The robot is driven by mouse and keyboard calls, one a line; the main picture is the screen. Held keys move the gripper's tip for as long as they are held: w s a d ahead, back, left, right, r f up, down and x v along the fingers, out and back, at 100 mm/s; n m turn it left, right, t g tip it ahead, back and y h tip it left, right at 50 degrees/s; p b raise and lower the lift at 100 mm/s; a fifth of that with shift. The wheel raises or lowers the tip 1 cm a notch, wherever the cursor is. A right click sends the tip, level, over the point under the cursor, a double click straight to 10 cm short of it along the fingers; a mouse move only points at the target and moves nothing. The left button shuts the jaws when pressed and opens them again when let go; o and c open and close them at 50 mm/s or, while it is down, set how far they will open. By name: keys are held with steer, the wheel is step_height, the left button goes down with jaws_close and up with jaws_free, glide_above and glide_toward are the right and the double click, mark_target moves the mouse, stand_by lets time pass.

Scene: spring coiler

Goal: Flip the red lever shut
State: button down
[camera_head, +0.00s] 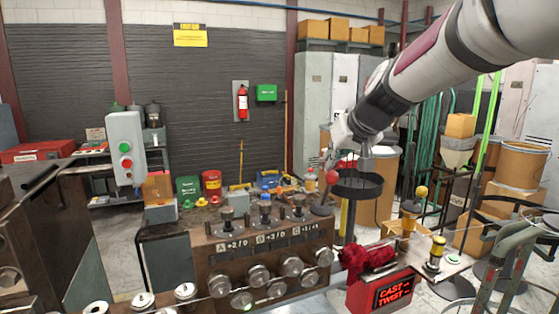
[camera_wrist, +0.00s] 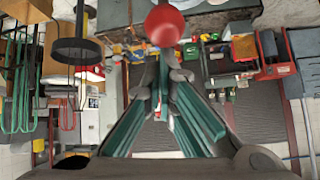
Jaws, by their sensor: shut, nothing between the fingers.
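The red lever shows as a round red knob (camera_head: 332,177) on a dark stem, standing near upright at the right end of the brown machine block (camera_head: 215,262). In the wrist view the red knob (camera_wrist: 164,25) is large and lies just beyond my fingertips. My gripper (camera_wrist: 162,62) is shut with nothing between its teal-padded fingers. In the head view my gripper (camera_head: 338,150) hangs just above the knob, at its upper right. I cannot tell whether the fingertips touch the knob. The lever's base is partly hidden in the wrist view.
The block carries several dark-topped knobs (camera_head: 265,212) and metal dials (camera_head: 291,265). A round black tray (camera_head: 357,186) on a post stands close right of the lever. A grey button box (camera_head: 125,150) stands left.

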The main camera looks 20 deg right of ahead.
steer(key=shift+s+f, duration=0.1)
steer(key=shift+s, duration=0.25)
steer(key=shift+f, duration=0.1)
stand_by(0.3)
step_height(320, 180, up, 3)
steer(key=w+d, duration=0.1)
steer(key=w, duration=0.2)
steer(key=v, duration=0.9)
steer(key=shift+s+f, duration=0.2)
steer(key=shift+s, duration=0.3)
steer(key=shift+a, duration=0.1)
